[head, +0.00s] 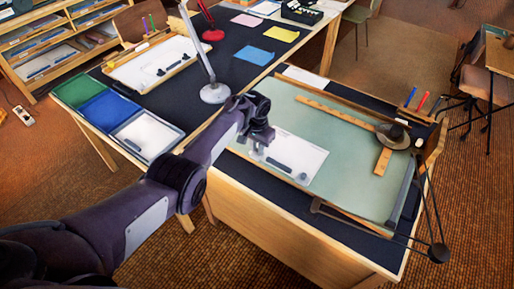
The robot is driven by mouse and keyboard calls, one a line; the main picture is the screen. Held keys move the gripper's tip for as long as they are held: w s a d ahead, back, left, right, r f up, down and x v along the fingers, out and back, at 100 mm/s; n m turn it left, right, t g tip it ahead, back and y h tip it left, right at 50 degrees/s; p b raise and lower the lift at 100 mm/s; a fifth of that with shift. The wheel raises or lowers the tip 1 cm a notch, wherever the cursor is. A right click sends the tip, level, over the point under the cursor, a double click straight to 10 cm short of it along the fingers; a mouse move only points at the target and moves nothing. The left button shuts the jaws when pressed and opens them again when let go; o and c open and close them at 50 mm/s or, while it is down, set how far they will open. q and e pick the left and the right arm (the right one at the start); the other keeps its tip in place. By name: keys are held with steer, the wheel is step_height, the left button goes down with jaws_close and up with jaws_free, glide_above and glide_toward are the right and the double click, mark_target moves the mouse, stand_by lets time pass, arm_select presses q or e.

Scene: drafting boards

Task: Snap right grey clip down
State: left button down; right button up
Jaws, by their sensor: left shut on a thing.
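A white sheet (306,151) lies on the pale green drafting board (352,150) of the near desk. A small grey clip (303,176) sits at the sheet's near right corner. A dark grey bar (279,164) lies near the sheet's near edge, left of that clip. My left gripper (262,142) points down over the sheet's left end, apart from the right clip. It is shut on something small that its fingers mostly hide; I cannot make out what. My right gripper is not in view.
A wooden T-square (340,114) lies across the board, with a round grey object (392,135) by its head. A dark jointed arm (438,252) hangs at the right edge. A lamp (214,93) and coloured trays (108,109) stand left. The board's middle is clear.

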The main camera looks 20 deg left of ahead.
arm_select(q)
steer(key=c, duration=1.4)
jaws_free()
steer(key=shift+f, duration=0.1)
steer(key=shift+o, duration=0.2)
steer(key=shift+r, duration=0.55)
step_height(320, 180, up, 7)
steer(key=shift+f+p, duration=0.15)
steer(key=shift+p, duration=0.3)
